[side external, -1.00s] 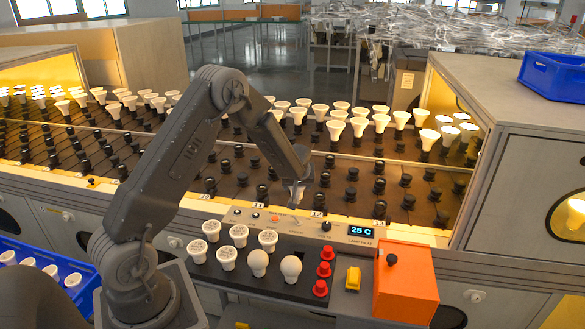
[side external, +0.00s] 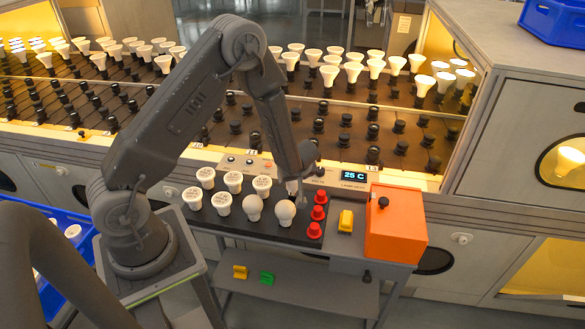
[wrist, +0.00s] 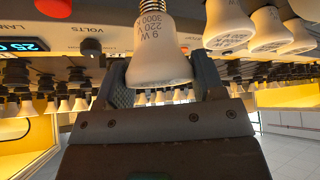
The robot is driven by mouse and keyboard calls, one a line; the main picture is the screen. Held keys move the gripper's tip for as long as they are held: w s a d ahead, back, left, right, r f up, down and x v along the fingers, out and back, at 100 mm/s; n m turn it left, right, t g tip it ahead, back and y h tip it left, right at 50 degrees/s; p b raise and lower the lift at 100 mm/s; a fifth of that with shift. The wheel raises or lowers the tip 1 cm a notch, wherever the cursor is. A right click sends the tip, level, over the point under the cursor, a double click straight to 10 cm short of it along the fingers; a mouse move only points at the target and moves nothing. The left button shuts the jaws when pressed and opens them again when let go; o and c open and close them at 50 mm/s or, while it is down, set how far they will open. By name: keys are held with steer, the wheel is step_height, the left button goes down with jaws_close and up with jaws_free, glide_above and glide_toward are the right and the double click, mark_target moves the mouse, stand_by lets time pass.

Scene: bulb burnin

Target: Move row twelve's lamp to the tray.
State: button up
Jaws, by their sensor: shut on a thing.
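My gripper (side external: 300,193) is shut on a white lamp (wrist: 158,52) marked 9 W, 3000 K and 220 V. In the wrist view the fingers grip the lamp's white body and its metal screw base is bare. In the side view this lamp is partly hidden by my gripper, at the back right of a dark tray (side external: 262,233). Several other white lamps (side external: 222,203) stand in the tray, the right front one being a round bulb (side external: 285,214). I cannot tell whether the held lamp touches the tray.
Red caps (side external: 318,212) line the tray's right end, close to my gripper. A yellow block (side external: 346,220) and an orange box (side external: 395,226) stand further right. Behind is the control panel with a 25 C display (side external: 353,176) and racks of sockets and lamps. A blue crate (side external: 52,297) is at left.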

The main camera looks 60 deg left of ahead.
mark_target(293, 187)
steer(key=shift+f, duration=0.35)
steer(key=shift+f, duration=0.2)
steer(key=shift+f, duration=0.4)
steer(key=shift+f, duration=0.35)
steer(key=shift+f, duration=0.7)
steer(key=shift+f, duration=0.35)
steer(key=o, duration=1)
